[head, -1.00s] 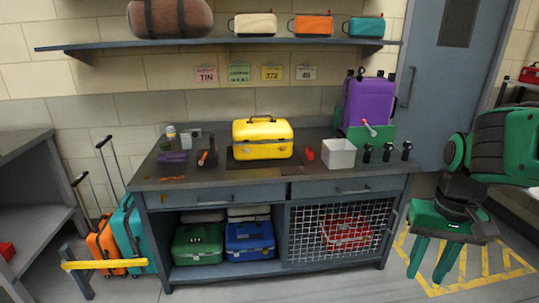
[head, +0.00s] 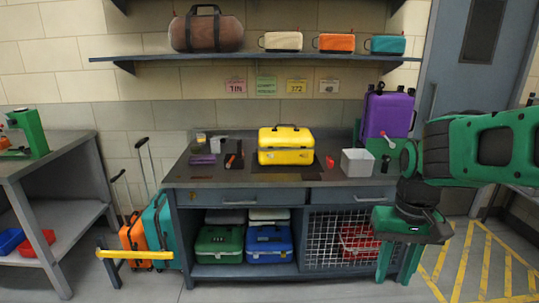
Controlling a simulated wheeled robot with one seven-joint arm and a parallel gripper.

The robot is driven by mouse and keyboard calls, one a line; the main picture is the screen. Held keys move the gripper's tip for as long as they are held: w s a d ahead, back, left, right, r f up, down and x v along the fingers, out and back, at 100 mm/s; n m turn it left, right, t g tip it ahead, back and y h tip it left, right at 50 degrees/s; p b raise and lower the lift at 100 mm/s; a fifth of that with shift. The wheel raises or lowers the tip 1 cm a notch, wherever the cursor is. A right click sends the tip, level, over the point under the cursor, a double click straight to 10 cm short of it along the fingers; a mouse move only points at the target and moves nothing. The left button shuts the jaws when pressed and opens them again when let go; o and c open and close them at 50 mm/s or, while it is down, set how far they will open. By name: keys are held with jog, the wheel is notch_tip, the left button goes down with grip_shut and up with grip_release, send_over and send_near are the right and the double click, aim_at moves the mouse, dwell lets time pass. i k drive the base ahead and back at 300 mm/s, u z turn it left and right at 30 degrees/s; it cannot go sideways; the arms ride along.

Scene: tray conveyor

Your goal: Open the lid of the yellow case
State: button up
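The yellow case (head: 286,156) stands shut on the dark top of the workbench (head: 225,178), with a black handle on its lid. My gripper (head: 400,262) hangs at the right, in front of the bench's right end, with its two green fingers pointing down and a gap between them. It holds nothing that I can see. It is well to the right of the yellow case, nearer to me and lower, and does not touch it.
A white bin (head: 357,162), a small red object (head: 329,162) and a purple suitcase (head: 388,114) stand right of the case. Suitcases (head: 157,228) and a yellow-topped barrier (head: 134,254) stand at the bench's left. Floor in front is clear.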

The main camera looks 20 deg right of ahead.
aim_at(268, 137)
jog(key=u, duration=0.05)
jog(key=i, duration=1)
jog(key=z, duration=0.05)
